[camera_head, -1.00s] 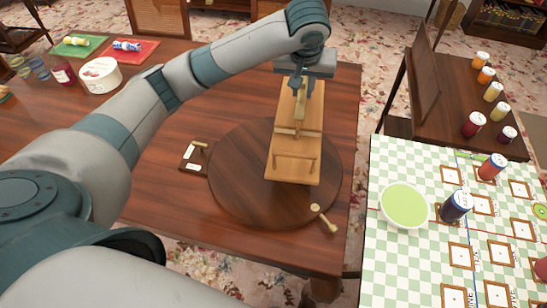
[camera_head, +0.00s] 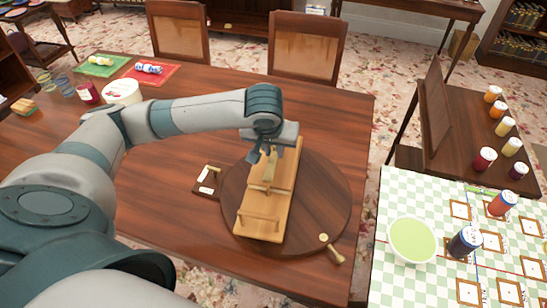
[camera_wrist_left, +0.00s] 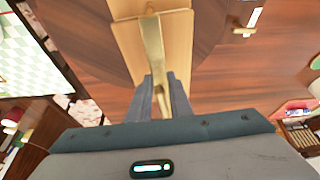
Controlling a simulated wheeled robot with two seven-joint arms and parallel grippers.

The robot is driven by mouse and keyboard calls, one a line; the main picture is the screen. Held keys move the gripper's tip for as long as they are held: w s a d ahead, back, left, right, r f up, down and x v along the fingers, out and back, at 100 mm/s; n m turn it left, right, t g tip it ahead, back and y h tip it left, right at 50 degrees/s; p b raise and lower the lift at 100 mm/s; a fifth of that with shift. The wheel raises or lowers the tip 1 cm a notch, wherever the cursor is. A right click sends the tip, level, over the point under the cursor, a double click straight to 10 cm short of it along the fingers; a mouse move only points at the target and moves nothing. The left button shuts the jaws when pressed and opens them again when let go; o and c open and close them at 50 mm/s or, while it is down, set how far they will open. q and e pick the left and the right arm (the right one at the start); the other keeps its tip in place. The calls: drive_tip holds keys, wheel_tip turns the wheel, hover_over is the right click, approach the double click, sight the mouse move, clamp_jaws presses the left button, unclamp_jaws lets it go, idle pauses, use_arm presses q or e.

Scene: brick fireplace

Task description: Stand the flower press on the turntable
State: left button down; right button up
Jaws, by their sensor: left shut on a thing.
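The flower press (camera_head: 262,212), a light wooden board with crossbars and a brass-coloured piece along it, appears over the round dark wooden turntable (camera_head: 325,195). It covers the turntable's left and middle part; I cannot tell whether it touches. My right gripper is not in view.
A small dark plate (camera_head: 207,180) lies left of the turntable, and a light-knobbed handle (camera_head: 335,254) is at its near right edge. A checkered table (camera_head: 400,195) with a green bowl (camera_head: 412,240) and jars stands to the right. Free wood lies beyond the turntable.

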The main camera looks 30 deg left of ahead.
sight(273, 158)
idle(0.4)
use_arm(q)
drive_tip(key=shift+f+p, duration=0.45)
drive_tip(key=shift+f, duration=1.6)
drive_tip(key=c, duration=1.6)
unclamp_jaws()
drive_tip(key=b+v, duration=0.1)
drive_tip(key=v, duration=1.1)
